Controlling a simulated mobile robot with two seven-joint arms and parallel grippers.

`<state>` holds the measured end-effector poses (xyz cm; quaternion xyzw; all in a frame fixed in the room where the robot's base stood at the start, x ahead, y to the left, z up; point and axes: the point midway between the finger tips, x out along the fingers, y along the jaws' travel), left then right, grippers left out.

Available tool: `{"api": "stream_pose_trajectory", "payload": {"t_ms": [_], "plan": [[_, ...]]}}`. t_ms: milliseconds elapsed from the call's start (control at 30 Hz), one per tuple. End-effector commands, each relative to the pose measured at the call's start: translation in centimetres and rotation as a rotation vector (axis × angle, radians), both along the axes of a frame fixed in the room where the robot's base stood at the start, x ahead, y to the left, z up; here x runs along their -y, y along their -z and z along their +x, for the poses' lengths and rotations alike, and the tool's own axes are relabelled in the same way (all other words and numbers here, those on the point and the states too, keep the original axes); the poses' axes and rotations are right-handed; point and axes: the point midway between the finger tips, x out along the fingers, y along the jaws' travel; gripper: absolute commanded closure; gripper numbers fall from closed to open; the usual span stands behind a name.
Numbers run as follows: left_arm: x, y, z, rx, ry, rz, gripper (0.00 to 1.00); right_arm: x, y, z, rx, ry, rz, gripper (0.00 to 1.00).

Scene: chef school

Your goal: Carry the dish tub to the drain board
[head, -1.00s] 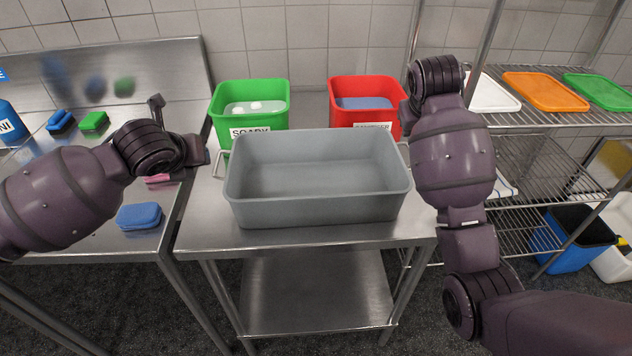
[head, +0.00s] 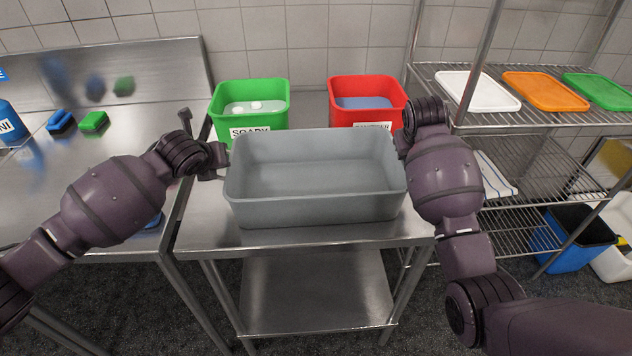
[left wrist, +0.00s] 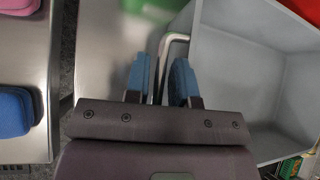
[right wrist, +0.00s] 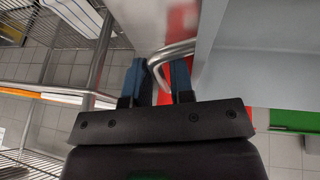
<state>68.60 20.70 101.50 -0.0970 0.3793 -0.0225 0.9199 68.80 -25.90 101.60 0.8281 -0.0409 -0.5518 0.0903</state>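The grey dish tub (head: 315,210) sits empty and level on the middle steel table, with a metal handle at each end. In the left wrist view, my left gripper (left wrist: 161,75) is open, with the tub's left handle (left wrist: 166,48) between its blue fingers. In the right wrist view, my right gripper (right wrist: 160,75) is open, with the right handle (right wrist: 178,50) between its fingers. In the head view the right fingers are hidden behind my arm. A steel counter (head: 95,190) stands at the left; I cannot tell whether it is the drain board.
A green soapy tub (head: 248,120) and a red tub (head: 368,115) stand behind the dish tub. A blue sponge (head: 61,122) and a green sponge (head: 93,122) lie on the left counter. A wire rack (head: 550,160) with coloured trays stands at the right.

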Motion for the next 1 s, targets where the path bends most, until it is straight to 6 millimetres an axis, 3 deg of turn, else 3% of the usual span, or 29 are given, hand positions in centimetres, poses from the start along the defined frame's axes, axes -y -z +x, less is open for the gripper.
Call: {"api": "stream_pose_trajectory", "payload": {"t_ms": [400, 567, 1000], "plan": [[0.03, 0.32, 0.33, 0.0, 0.0, 0.001, 0.77, 0.09, 0.43, 0.2, 0.001, 0.0, 0.0, 0.78], [0.03, 0.31, 0.33, 0.0, 0.0, 0.001, 1.0, 0.09, 0.42, 0.19, 0.001, 0.0, 0.0, 1.0], [0.01, 0.32, 0.32, 0.0, 0.0, 0.001, 1.0, 0.09, 0.4, 0.19, 0.001, 0.0, -0.001, 1.0]]}}
